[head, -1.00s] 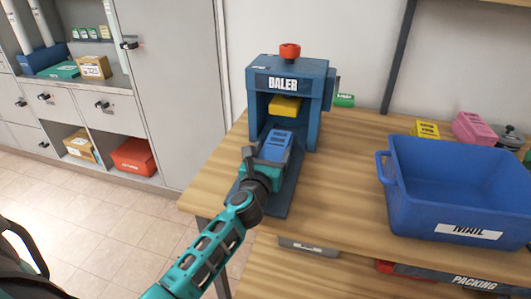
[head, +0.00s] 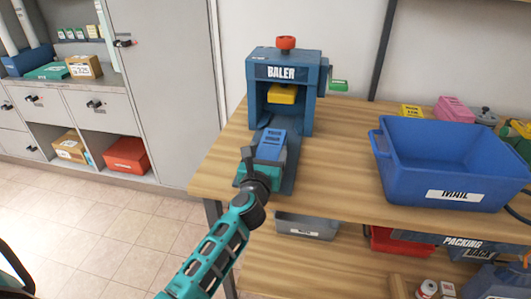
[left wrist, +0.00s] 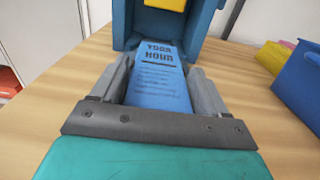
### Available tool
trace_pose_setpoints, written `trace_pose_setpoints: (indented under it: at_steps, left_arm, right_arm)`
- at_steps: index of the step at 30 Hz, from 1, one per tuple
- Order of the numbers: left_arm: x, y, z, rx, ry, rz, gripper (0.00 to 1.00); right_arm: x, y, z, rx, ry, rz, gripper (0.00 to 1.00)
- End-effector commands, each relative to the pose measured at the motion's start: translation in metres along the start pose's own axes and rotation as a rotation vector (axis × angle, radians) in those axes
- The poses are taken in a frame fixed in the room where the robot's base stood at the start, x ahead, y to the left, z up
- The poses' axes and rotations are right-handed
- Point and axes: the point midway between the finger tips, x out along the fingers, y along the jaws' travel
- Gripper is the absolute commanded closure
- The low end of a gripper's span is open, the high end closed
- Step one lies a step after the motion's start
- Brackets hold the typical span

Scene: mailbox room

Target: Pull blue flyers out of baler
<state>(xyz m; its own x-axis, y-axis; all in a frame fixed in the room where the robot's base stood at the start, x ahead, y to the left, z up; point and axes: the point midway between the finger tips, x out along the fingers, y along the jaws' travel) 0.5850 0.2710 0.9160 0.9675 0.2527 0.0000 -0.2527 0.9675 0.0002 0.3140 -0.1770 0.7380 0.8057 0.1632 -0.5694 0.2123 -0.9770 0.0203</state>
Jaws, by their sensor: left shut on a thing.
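The blue baler (head: 283,75) stands on the wooden table, with a red knob on top and a yellow press block (head: 282,94) up inside its opening. The blue flyers (head: 270,144) lie on the baler's front tray, in front of the opening. My left gripper (head: 263,155) is shut on the blue flyers from the front. In the left wrist view the flyers (left wrist: 160,80) show printed text and sit between the two grey fingers, their far end near the baler's mouth. My right gripper is not in view.
A blue mail bin (head: 450,165) stands on the right of the table, with yellow and pink items behind it. The table (head: 335,165) is clear between baler and bin. A lower shelf holds a grey tray (head: 307,226) and a red bin. A grey cabinet stands at left.

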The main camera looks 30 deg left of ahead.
Motion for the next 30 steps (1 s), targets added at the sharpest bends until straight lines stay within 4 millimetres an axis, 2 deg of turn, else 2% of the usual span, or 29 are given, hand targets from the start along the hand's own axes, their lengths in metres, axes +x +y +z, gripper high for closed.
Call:
trace_pose_setpoints:
  at_steps: [5,6,13,23,26,30]
  left_arm:
    - [-0.001,0.0,-0.002,0.0,0.005,0.0,0.73]
    - [-0.001,0.0,-0.002,0.0,0.004,0.0,0.24]
    - [0.0,0.0,-0.002,0.0,0.003,0.0,0.02]
    - [-0.004,0.0,-0.001,0.0,0.002,-0.001,0.0]
    - [-0.015,0.0,-0.001,-0.001,0.003,-0.001,0.0]
    - [-0.041,0.0,-0.002,-0.001,0.005,-0.001,0.0]
  right_arm:
    - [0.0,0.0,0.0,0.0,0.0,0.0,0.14]
    - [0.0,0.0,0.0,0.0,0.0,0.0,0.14]
    - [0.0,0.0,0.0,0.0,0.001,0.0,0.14]
    - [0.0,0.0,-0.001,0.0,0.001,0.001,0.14]
    - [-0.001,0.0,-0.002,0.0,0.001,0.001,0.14]
    - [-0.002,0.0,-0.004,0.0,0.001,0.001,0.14]
